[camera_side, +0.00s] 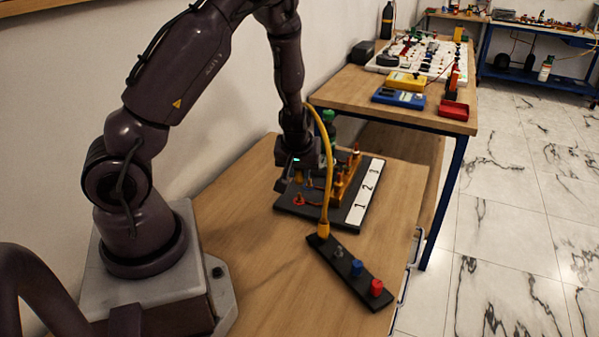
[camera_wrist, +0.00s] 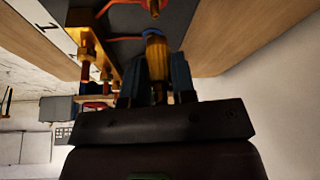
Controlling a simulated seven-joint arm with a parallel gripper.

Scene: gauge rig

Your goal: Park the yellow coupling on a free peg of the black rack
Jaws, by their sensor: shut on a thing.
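My gripper (camera_wrist: 154,75) is shut on the yellow coupling (camera_wrist: 155,50), which sits between its two blue fingers in the wrist view. In the side view my gripper (camera_side: 290,182) is over the left part of the black gauge board (camera_side: 345,213), above a red fitting (camera_side: 299,201); whether the coupling touches it I cannot tell. The black rack (camera_side: 328,257) lies in front of the board. It bears a yellow hose end (camera_side: 323,231) at its far end, then a bare grey peg (camera_side: 339,250), a blue cap (camera_side: 356,268) and a red cap (camera_side: 376,288).
A yellow hose (camera_side: 327,150) arches from beside my wrist down to the rack. Brass fittings (camera_side: 347,178) and a white numbered strip (camera_side: 366,192) stand right of my gripper. The wooden table (camera_side: 270,275) is clear left of the rack.

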